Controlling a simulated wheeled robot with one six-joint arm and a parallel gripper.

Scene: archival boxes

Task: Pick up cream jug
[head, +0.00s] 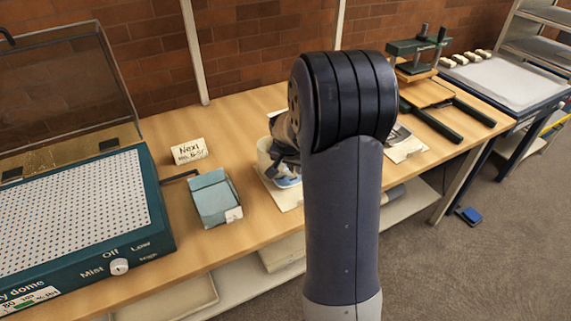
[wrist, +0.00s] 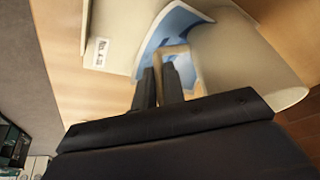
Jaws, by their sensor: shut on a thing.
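The cream jug (head: 264,160) stands on the wooden bench in the head view, partly hidden behind my arm and gripper. In the wrist view the jug's pale curved body (wrist: 250,62) fills the upper right, beside a blue and white area. My gripper (wrist: 160,72) is at the jug's side, with its two dark fingers close together on the pale, squared handle. In the head view my gripper (head: 284,158) is largely hidden by my own arm. I cannot tell whether the jug is clear of the surface.
A pale board (head: 289,197) lies under the jug area. Papers (head: 405,148) and a press (head: 418,50) are on the right.

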